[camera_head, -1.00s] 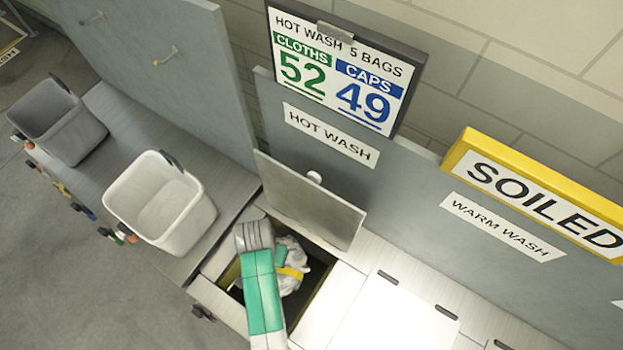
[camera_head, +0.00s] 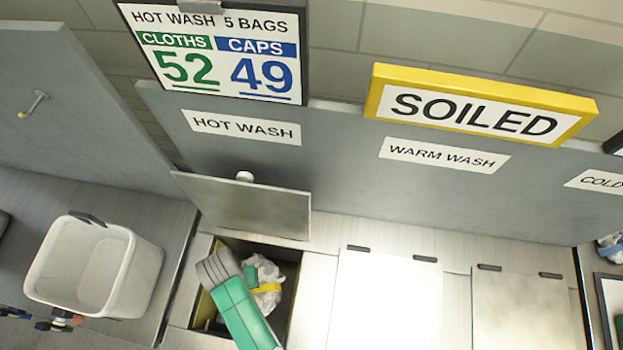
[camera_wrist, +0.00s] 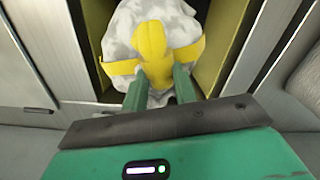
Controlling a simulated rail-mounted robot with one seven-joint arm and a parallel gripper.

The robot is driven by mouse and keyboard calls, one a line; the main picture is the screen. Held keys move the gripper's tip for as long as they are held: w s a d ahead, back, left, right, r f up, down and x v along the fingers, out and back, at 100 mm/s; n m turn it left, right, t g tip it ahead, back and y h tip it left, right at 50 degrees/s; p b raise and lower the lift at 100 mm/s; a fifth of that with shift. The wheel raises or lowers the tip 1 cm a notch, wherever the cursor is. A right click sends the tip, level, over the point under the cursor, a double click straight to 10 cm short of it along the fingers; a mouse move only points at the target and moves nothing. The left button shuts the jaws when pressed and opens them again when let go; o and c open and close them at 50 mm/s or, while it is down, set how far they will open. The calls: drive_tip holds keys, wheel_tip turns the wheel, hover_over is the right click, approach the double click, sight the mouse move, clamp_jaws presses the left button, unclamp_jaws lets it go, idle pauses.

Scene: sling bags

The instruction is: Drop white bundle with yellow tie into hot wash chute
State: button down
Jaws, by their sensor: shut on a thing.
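The white bundle with its yellow tie (camera_head: 267,274) is at the open hot wash chute (camera_head: 292,262), with the dark opening around it. In the wrist view the white bundle (camera_wrist: 125,30) fills the top middle, between the chute's yellowish side walls (camera_wrist: 222,45). The wide yellow tie (camera_wrist: 153,52) crosses its near side. My gripper (camera_wrist: 160,82) is shut on the bundle at the tie, its green fingers pressed against it. My green and grey arm hides the left part of the opening in the head view. The bundle's underside is hidden.
The hot wash lid (camera_head: 245,208) stands raised behind the opening, under the "HOT WASH" label (camera_head: 240,127). Closed lids (camera_head: 385,300) lie to the right, below the "WARM WASH" label (camera_head: 445,154). A white bin (camera_head: 95,265) stands on the left counter.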

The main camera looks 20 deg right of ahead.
drive_tip(key=shift+r, duration=0.15)
drive_tip(key=c, duration=1)
unclamp_jaws()
drive_tip(key=shift+c, duration=0.2)
wheel_tip(320, 180, up, 8)
drive_tip(key=shift+f, duration=0.1)
